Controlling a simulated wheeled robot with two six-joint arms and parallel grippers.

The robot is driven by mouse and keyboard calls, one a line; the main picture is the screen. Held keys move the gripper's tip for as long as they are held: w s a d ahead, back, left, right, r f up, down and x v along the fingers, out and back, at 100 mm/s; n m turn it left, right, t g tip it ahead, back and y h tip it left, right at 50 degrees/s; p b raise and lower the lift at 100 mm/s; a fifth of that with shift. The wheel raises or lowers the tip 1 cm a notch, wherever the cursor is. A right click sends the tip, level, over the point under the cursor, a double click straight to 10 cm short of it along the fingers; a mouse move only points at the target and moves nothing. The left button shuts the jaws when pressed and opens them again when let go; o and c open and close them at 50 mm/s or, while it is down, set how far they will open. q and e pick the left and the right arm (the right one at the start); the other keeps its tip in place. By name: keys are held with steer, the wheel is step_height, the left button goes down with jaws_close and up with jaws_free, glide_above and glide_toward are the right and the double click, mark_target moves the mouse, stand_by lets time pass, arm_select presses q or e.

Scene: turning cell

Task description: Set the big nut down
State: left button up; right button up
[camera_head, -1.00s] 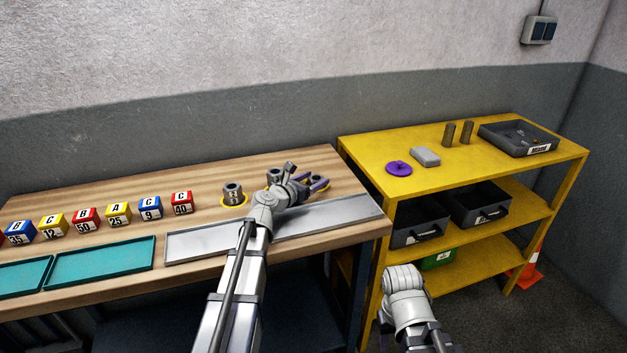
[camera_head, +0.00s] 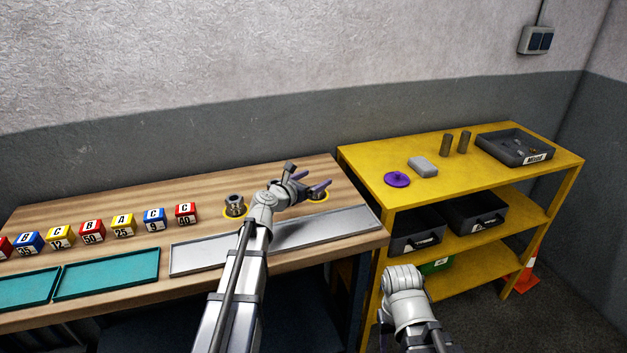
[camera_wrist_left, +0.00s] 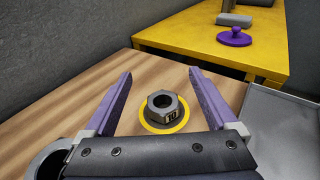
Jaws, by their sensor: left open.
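The big nut (camera_wrist_left: 163,106), a grey hexagonal nut with a number label, lies flat on a yellow-ringed dark round spot (camera_wrist_left: 151,125) on the wooden bench in the left wrist view. My left gripper (camera_wrist_left: 159,73) is open, its purple fingers apart on either side of the nut in that view, with visible gaps. In the head view the left gripper (camera_head: 322,185) is over the right-hand yellow-ringed spot (camera_head: 319,196), and my wrist and fingers largely hide the nut there. My right arm shows low in the head view, but its gripper cannot be made out.
Another metal part (camera_head: 235,204) stands on a yellow-ringed spot left of my arm. A shallow grey tray (camera_head: 205,256) runs along the bench front under my forearm. Numbered blocks (camera_head: 124,224) and teal trays (camera_head: 108,273) lie left. A yellow shelf (camera_head: 372,157) stands right.

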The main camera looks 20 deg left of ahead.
step_height(320, 180, up, 6)
steer(key=p, duration=0.4)
steer(key=shift+f+p, duration=0.1)
steer(key=shift+p, duration=0.25)
